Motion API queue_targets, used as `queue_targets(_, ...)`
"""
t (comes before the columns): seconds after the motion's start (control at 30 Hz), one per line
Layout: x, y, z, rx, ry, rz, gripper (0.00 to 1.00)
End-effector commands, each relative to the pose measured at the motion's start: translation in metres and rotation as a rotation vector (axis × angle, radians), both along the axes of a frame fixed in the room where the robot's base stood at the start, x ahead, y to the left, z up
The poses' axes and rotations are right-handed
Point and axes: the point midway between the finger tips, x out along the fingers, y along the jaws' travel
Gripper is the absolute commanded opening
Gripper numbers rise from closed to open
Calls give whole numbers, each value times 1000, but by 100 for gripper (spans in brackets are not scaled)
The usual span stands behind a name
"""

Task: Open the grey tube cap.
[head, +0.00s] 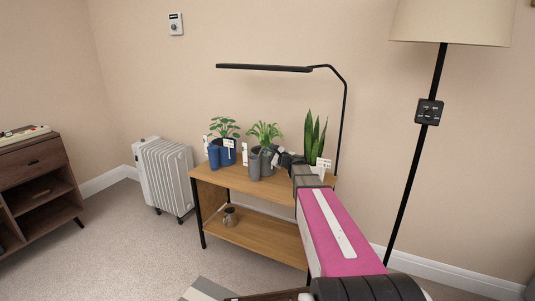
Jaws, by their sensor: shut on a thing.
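A grey tube (254,167) stands upright near the front edge of the wooden plant stand, in front of a grey pot. My gripper (268,153) reaches in from the right at the height of the tube's top. It is shut on the grey tube cap; the cap is small here and partly hidden by the fingers, so I cannot tell its angle.
The wooden stand (228,173) also holds a blue pot (229,154), a snake plant (315,138) and white labels. A black lamp (265,68) arches over it. A white radiator stands left, a floor lamp right.

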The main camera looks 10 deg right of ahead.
Motion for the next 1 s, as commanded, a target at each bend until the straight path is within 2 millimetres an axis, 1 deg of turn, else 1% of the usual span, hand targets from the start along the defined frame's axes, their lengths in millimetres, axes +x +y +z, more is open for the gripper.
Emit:
queue_targets(0.37, -1, 0, -1, 9, -10, 2, 0)
queue_targets(0.4, -1, 0, -1, 9, -10, 2, 29)
queue_targets(0.47, -1, 0, -1, 9, -10, 2, 48)
queue_targets(0.8, -2, -1, -1, 10, -9, -1, 48)
queue_targets(0.87, -4, -3, -1, 10, -9, -1, 48)
queue_targets(1.0, -16, -11, -1, 10, -9, -2, 48)
